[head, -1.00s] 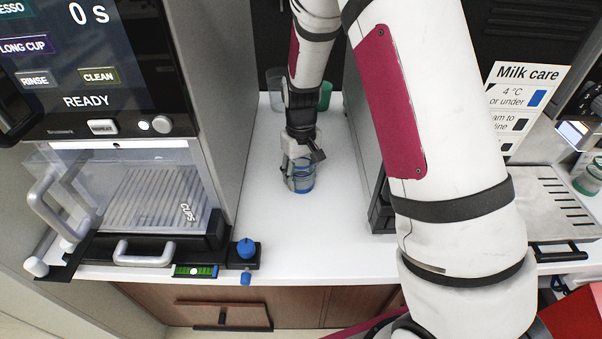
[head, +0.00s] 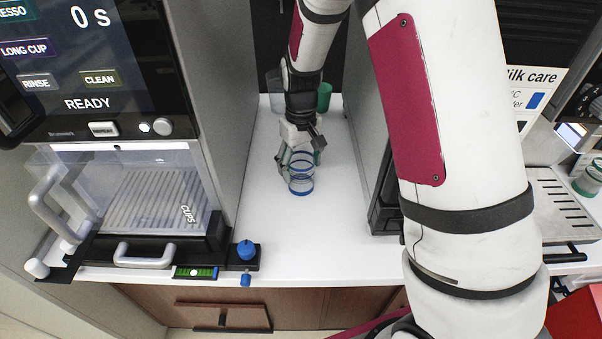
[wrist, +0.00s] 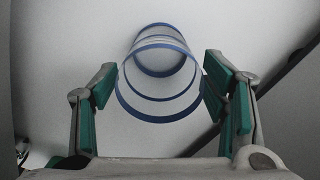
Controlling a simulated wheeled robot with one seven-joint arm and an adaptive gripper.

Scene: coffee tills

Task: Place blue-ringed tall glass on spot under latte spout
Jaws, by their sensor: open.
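The blue-ringed tall glass (head: 301,178) is clear with blue bands and stands upright on the white counter between the two machines. My gripper (head: 301,157) is open just behind and above it in the head view. In the wrist view the glass (wrist: 158,75) lies between and beyond the green-padded fingers of my gripper (wrist: 162,85), with a gap on both sides. The latte spout and the spot under it cannot be made out in these frames.
A coffee machine with a clear cups drawer (head: 150,200) stands at left. A drip tray (head: 560,205) is at right, beside a Milk care sign (head: 535,90). A green cup (head: 324,97) stands at the back. The counter in front of the glass is clear (head: 310,240).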

